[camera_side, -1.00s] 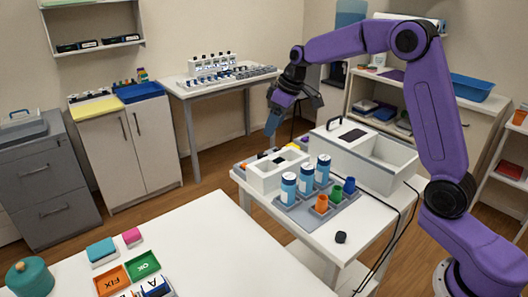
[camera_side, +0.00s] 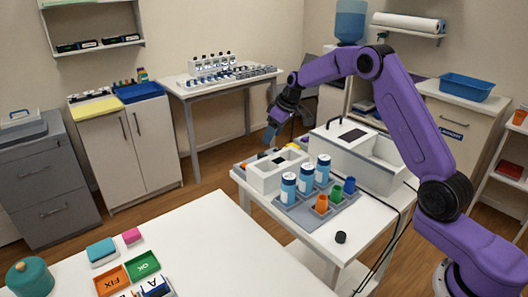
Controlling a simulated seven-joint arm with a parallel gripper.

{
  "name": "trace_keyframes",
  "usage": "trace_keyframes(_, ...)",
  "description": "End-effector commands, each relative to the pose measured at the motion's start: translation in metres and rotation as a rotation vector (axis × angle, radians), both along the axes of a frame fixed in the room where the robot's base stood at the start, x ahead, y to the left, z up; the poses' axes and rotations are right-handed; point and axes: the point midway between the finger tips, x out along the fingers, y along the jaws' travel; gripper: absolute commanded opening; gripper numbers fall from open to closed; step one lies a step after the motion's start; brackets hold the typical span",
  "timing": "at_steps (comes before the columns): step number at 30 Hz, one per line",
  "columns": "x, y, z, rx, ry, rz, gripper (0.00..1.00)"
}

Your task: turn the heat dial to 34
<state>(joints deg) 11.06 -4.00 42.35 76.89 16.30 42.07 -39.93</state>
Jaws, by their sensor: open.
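No heat dial with readable numbers can be made out. A small white box-shaped device (camera_side: 262,177) with dark openings on top stands at the left end of the white side table; a dial on it is too small to tell or hidden. A small black knob-like piece (camera_side: 340,237) sits on the table's front edge; I cannot tell whether it is a dial. My gripper (camera_side: 272,132) is open, pointing down above and behind the small white device, apart from it. Its fingers are small and partly dark in this view.
Black cables run over the right edge of the white table (camera_side: 372,225). The front table (camera_side: 215,250) has clear room.

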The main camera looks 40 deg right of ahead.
Motion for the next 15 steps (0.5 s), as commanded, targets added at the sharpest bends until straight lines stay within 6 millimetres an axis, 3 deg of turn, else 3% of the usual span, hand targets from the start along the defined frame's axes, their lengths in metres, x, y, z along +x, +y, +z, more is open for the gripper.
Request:
trace_keyframes(9,0.02,0.01,-0.055,0.001,0.001,0.002,0.59)
trace_keyframes(15,0.028,0.013,-0.074,0.0,0.0,0.001,0.59)
